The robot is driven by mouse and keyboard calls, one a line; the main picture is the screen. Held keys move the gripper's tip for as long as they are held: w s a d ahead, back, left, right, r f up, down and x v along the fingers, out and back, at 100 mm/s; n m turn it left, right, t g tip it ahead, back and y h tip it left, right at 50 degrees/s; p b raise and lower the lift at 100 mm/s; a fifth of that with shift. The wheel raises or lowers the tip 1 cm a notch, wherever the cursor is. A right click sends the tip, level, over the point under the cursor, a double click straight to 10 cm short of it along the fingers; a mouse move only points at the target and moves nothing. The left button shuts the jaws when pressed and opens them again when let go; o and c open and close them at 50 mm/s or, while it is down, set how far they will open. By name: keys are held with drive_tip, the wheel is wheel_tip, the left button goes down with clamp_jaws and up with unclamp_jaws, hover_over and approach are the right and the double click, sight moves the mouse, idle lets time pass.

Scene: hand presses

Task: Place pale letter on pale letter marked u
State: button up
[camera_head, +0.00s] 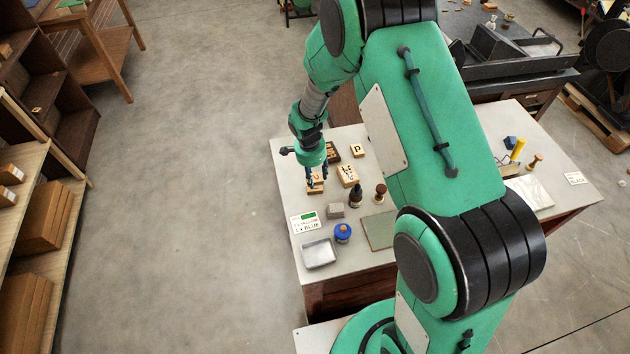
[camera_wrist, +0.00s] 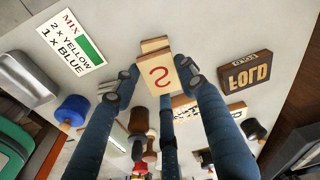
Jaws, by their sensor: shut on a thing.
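A pale wooden letter block with a red mark like an S (camera_wrist: 160,84) is between the fingertips of my gripper (camera_wrist: 157,84), which is shut on it. In the head view my gripper (camera_head: 316,176) points down over the left part of the table. Another pale block (camera_wrist: 154,44) shows just beyond the held one in the wrist view, mostly hidden by it; its marking cannot be read. In the head view a pale block (camera_head: 314,190) lies just below the held one. I cannot tell whether the two touch. No u can be made out.
A pale block marked P (camera_head: 357,150), a larger pale block with dark marks (camera_head: 348,176) and a dark FOLD block (camera_wrist: 247,72) are close by.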

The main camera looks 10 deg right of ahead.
sight(315, 178)
drive_tip(key=shift+f, duration=1.55)
drive_tip(key=shift+f+b, duration=0.2)
drive_tip(key=shift+b, duration=0.1)
drive_tip(key=o, duration=1.1)
drive_tip(key=shift+r, duration=0.1)
drive_tip(key=shift+r, duration=0.1)
drive_tip(key=r, duration=0.4)
drive_tip(key=a+r, duration=0.1)
drive_tip(key=r, duration=0.3)
drive_tip(key=r+p, duration=0.1)
drive_tip(key=r, duration=0.3)
drive_tip(key=shift+s+a, duration=0.15)
drive_tip(key=shift+s, duration=0.05)
drive_tip(key=shift+r, duration=0.1)
